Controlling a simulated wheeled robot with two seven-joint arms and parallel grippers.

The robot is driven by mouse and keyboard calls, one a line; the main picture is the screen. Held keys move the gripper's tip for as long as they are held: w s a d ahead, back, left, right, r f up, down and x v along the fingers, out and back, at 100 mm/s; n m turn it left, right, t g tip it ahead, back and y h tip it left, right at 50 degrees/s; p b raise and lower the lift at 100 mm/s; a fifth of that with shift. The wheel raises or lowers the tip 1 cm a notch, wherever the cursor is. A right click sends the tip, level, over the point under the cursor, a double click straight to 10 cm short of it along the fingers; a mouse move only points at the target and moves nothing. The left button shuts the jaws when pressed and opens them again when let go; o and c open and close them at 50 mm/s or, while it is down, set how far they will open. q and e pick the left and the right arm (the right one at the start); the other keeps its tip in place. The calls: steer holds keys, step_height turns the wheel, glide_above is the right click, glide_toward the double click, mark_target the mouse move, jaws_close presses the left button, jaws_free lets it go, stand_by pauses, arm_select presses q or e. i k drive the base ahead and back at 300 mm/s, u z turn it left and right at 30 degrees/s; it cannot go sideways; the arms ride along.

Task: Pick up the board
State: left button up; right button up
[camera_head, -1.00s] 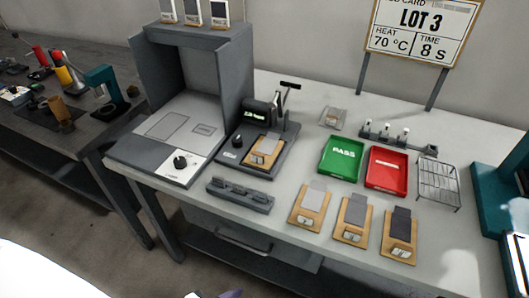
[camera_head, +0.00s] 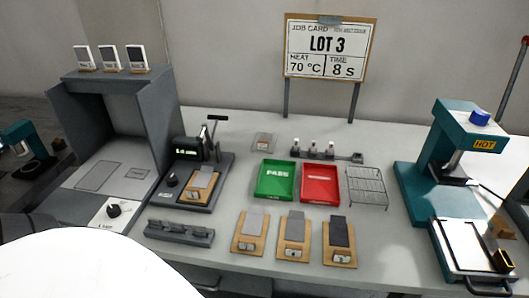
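Three small wooden boards lie in a row at the front of the table: a left one with a light grey sheet (camera_head: 249,231), a middle one with a mid-grey sheet (camera_head: 292,236) and a right one with a dark grey sheet (camera_head: 339,241). Each has a pale label at its near end. Another wooden board (camera_head: 198,186) lies on the dark device with a lever (camera_head: 213,150). I cannot tell which board the task means. Neither gripper can be made out in the head view. A large white part of my own body covers the lower left.
A green PASS tray (camera_head: 276,180), a red tray (camera_head: 320,184) and a wire rack (camera_head: 367,187) stand behind the boards. A dark slotted holder (camera_head: 180,233) is at front left. A grey booth (camera_head: 110,130) stands left, a teal HOT press (camera_head: 440,150) right. A LOT 3 card (camera_head: 327,50) stands behind.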

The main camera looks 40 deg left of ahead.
mark_target(198, 190)
steer(key=z, duration=0.4)
steer(key=k, duration=0.8)
steer(key=u, duration=1)
steer(key=i, duration=0.35)
steer(key=u, duration=0.1)
